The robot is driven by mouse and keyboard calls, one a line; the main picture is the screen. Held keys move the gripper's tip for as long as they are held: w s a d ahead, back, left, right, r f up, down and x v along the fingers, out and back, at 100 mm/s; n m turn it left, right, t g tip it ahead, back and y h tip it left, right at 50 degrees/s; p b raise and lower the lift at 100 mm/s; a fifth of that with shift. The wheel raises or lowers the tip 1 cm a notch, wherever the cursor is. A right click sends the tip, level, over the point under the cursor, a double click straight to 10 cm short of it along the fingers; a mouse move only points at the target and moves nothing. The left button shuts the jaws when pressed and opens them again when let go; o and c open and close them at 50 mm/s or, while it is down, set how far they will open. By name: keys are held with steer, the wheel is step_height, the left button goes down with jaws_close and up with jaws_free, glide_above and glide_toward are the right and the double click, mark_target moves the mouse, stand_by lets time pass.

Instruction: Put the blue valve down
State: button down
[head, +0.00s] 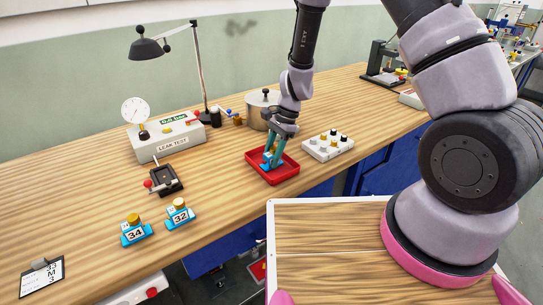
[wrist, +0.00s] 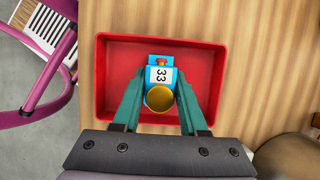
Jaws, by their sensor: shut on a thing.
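The blue valve (wrist: 160,77), with a white label reading 33 and a brass-coloured cap, is between the fingers of my gripper (wrist: 157,100). In the head view the valve (head: 271,160) is low over or in the red tray (head: 290,173); I cannot tell whether it touches the tray floor. My gripper (head: 273,152) is shut on the valve and points down into the tray. In the wrist view the red tray (wrist: 214,55) surrounds the valve on its visible sides, and its near part is hidden by my gripper.
Two other blue valves, marked 34 (head: 135,232) and 32 (head: 179,215), stand left on the bench. A leak test box (head: 168,139), a desk lamp (head: 148,48), a metal pot (head: 257,113) and a white block with knobs (head: 328,146) stand around the tray.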

steer(key=shift+c, duration=2.2)
jaws_free()
steer(key=d+r+n+t, duration=0.1)
steer(key=d+r, duration=0.3)
steer(key=r, duration=0.6)
steer(key=d+r+n+t, duration=0.15)
steer(key=d+r, duration=0.35)
steer(key=r, duration=0.6)
steer(key=d+r+n+t, duration=0.15)
steer(key=d+r, duration=0.25)
steer(key=r, duration=0.6)
steer(key=s+d+r+n+t+h, duration=0.1)
steer(key=s+d+r+n+t, duration=0.2)
steer(key=s+d+r, duration=0.7)
steer(key=s+r+t, duration=0.1)
steer(key=s+t, duration=0.1)
steer(key=s, duration=0.1)
steer(key=shift+r+t+h, duration=0.2)
steer(key=shift+t+h, duration=0.1)
steer(key=shift+w+d, duration=0.1)
